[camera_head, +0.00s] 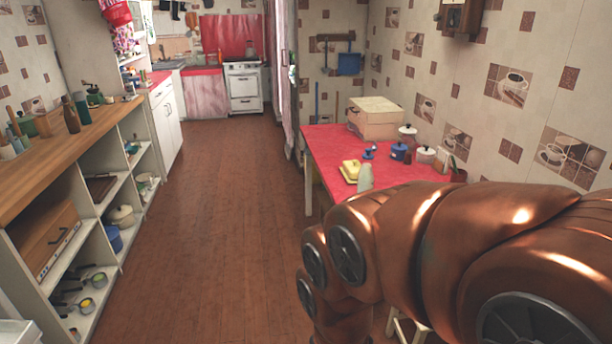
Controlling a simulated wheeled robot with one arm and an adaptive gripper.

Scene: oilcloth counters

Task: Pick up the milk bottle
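A pale, whitish-green rounded top (365,176) shows at the near edge of the red-topped table (319,141). It may be the milk bottle, but my arm hides its lower part, so I cannot tell. My copper-coloured arm fills the lower right of the head view and covers the near part of the table. My gripper is not in view. On the left wooden counter stand a brown bottle (71,114) and a green bottle (82,108); neither looks like milk.
A yellow butter dish (350,170), blue pot (398,151), white lidded pots (425,155) and a cardboard-coloured box (374,118) stand on the red table. Open shelves (113,205) line the left. The wooden floor (215,210) between is clear, back to a white stove (244,88).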

